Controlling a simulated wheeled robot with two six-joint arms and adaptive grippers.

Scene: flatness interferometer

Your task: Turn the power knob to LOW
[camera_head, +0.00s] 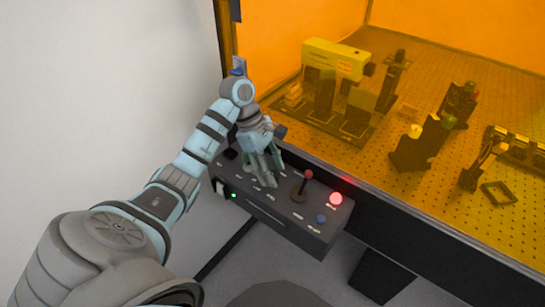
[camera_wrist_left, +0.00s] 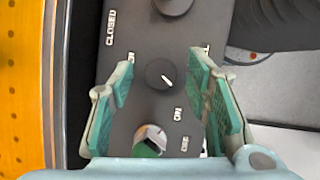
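The control panel (camera_head: 281,214) is a dark box at the front of the orange enclosure. My left gripper (camera_head: 266,178) points down over its left half. In the left wrist view the gripper (camera_wrist_left: 161,72) is open, its green-padded fingers on either side of a round dark knob (camera_wrist_left: 160,75) with a white pointer line, aimed down and right. No finger visibly touches it. The right finger partly covers a label ending in "LL", the left one a label ending in "N". No LOW label is readable, so I cannot confirm which knob is the power knob. My right gripper is out of view.
Another dark knob (camera_wrist_left: 173,4) is at the wrist view's top edge, and a white-and-green control (camera_wrist_left: 150,140) lies below, near ON and OFF labels. The panel also bears a red-topped lever (camera_head: 308,175), a lit red button (camera_head: 335,198) and a blue button (camera_head: 321,218).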

